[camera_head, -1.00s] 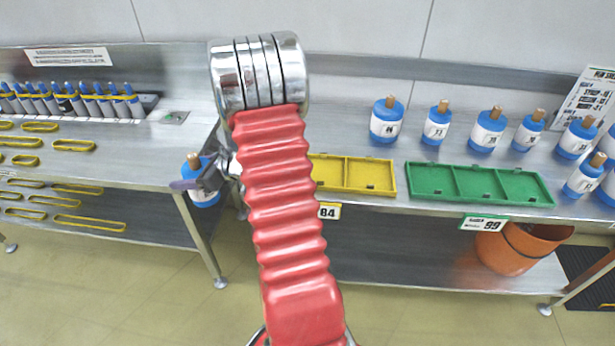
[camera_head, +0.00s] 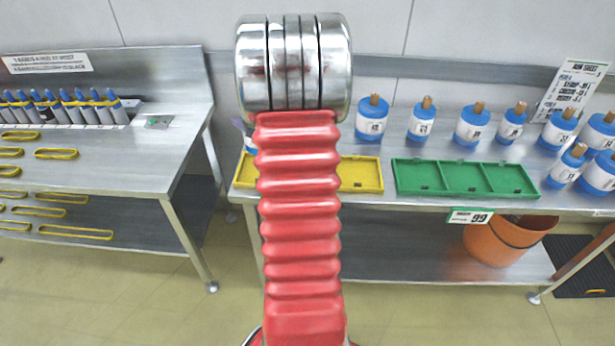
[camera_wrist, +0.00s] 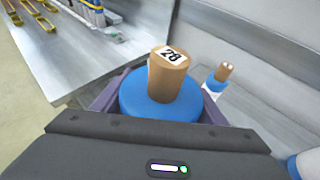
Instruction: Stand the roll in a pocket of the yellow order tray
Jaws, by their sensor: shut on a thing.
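My gripper (camera_wrist: 158,108) is shut on a roll in the wrist view, with a purple jaw on each side. The held roll (camera_wrist: 135,98) has a blue end and a brown core with a number label, and looks roughly upright. In the head view my red arm hides most of the gripper and roll; a small blue-and-white part of the roll (camera_head: 249,145) shows left of the arm. The yellow order tray (camera_head: 361,187) lies on the right bench, its middle hidden behind my arm. Its visible pockets look empty. The tray does not show in the wrist view.
A green tray (camera_head: 466,193) lies right of the yellow one. Several blue-and-white rolls (camera_head: 371,125) stand behind the trays and to the right. The left bench (camera_head: 120,165) holds yellow loops and a row of bottles, with a gap between benches. An orange bin (camera_head: 505,240) sits below.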

